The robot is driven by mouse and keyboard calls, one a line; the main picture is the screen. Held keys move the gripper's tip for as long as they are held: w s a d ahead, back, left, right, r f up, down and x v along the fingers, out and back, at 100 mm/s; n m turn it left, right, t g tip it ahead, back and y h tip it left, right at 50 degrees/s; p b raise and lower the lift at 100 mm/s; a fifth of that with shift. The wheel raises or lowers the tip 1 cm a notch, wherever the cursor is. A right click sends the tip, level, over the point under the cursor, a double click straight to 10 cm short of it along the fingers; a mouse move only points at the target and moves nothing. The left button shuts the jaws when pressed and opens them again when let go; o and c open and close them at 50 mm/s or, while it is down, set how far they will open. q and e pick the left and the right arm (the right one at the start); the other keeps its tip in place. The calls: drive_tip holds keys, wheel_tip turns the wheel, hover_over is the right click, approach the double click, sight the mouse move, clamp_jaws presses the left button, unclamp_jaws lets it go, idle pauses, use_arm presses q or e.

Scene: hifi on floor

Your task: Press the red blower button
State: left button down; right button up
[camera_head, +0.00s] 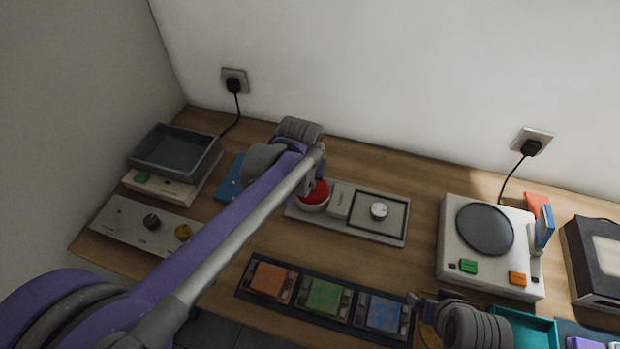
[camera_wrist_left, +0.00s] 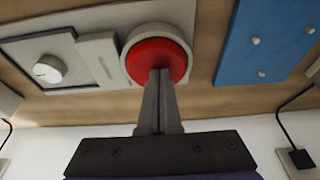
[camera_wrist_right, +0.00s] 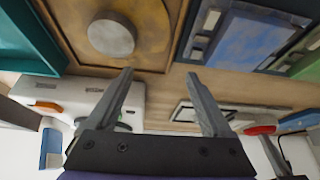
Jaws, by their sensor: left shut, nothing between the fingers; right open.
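The red blower button (camera_head: 314,194) is a round red dome in a pale ring on a grey panel (camera_head: 377,236), right of the left arm's end in the head view. In the left wrist view the red button (camera_wrist_left: 157,60) is close, with my left gripper (camera_wrist_left: 161,75) shut and empty, its fingertips over the dome's lower part. I cannot tell for sure whether they touch it. My right gripper (camera_wrist_right: 165,82) is open and empty, over the front of the bench near a wooden panel with a round metal knob (camera_wrist_right: 112,36).
The panel also has a dial (camera_head: 379,211). A blue board (camera_head: 229,184) lies beside it, partly behind my left arm. A row of coloured blocks (camera_head: 324,297) lies in front. A white device with a round plate (camera_head: 446,220) stands right. A teal tray (camera_head: 540,331) is front right.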

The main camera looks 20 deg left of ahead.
sight(307, 198)
use_arm(q)
drive_tip(key=r+p, duration=0.1)
drive_tip(key=r, duration=0.1)
drive_tip(key=r+p, duration=0.1)
drive_tip(key=r, duration=0.1)
drive_tip(key=shift+w, duration=0.2)
use_arm(e)
wheel_tip(307, 198, up, 3)
drive_tip(key=shift+w+r, duration=0.1)
drive_tip(key=shift+w, duration=0.05)
use_arm(q)
drive_tip(key=v, duration=0.9)
drive_tip(key=shift+s+r, duration=0.3)
use_arm(e)
drive_tip(key=shift+r, duration=0.2)
